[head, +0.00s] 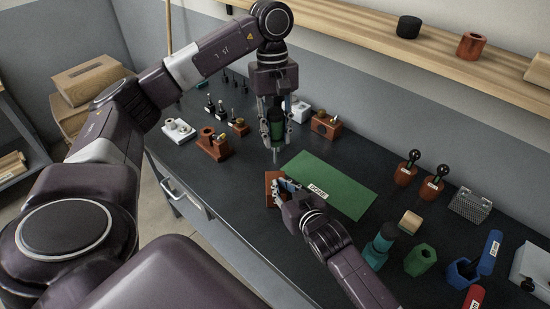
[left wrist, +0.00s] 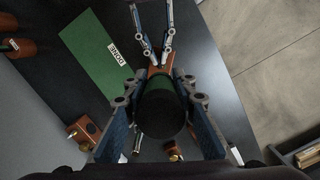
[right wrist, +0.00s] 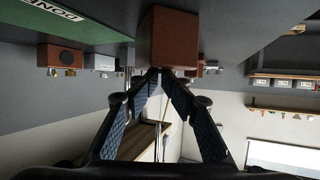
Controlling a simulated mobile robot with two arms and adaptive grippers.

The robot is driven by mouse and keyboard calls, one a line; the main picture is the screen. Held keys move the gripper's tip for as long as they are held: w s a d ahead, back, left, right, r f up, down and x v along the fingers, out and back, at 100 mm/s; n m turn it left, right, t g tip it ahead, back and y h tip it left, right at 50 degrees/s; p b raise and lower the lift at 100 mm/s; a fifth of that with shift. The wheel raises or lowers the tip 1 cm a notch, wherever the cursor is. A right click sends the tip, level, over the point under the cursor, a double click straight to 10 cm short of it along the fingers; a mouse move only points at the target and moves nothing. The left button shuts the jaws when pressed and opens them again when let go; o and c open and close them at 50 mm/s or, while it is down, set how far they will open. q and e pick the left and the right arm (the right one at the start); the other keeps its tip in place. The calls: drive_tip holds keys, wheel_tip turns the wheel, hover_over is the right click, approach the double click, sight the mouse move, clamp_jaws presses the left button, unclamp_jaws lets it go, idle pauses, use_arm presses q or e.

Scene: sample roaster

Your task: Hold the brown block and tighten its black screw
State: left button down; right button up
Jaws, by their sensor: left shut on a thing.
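The brown block (head: 270,178) sits on the dark bench at the near edge of the green mat (head: 330,185). It also shows in the right wrist view (right wrist: 168,38). My left gripper (head: 275,122) is shut on a green-and-black screwdriver (left wrist: 158,112), held upright with its thin bit pointing down above the block. My right gripper (head: 282,184) is at the block's right side. Its fingertips come close together at the block in the right wrist view (right wrist: 157,76); whether they grip it is unclear. I cannot make out the black screw.
Brown and white holders with small parts (head: 213,148) stand left of and behind the mat. To the right are two red-brown holders with black knobs (head: 405,172), a green hexagonal piece (head: 420,259) and a blue container (head: 462,272). A wooden shelf (head: 370,28) runs behind.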

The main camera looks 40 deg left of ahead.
drive_tip(key=v, duration=1.1)
drive_tip(key=shift+d, duration=0.3)
drive_tip(key=shift+r, duration=0.1)
